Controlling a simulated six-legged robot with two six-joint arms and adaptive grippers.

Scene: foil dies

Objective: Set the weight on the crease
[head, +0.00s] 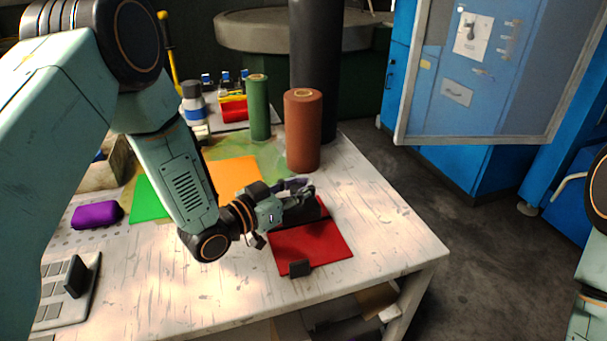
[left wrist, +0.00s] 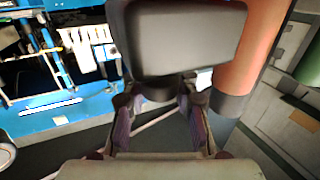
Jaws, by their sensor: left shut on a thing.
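My left gripper (head: 306,191) is over the back part of a red sheet (head: 312,246) on the white table. It is shut on a dark grey block, the weight (left wrist: 185,38), which fills the top middle of the left wrist view beyond the fingers. In the head view the fingers and wrist largely hide it. A dark patch lies under the fingers on the sheet; I cannot tell block from shadow there, nor whether they touch. The crease is not clear. A small dark block (head: 300,268) stands at the sheet's front edge. My right gripper is out of view.
A brown roll (head: 303,135) and a green roll (head: 259,108) stand upright behind the gripper. Orange (head: 237,172) and green (head: 148,200) sheets and a purple case (head: 97,214) lie left. A grey tray (head: 50,312) is at front left. The table's right front is clear.

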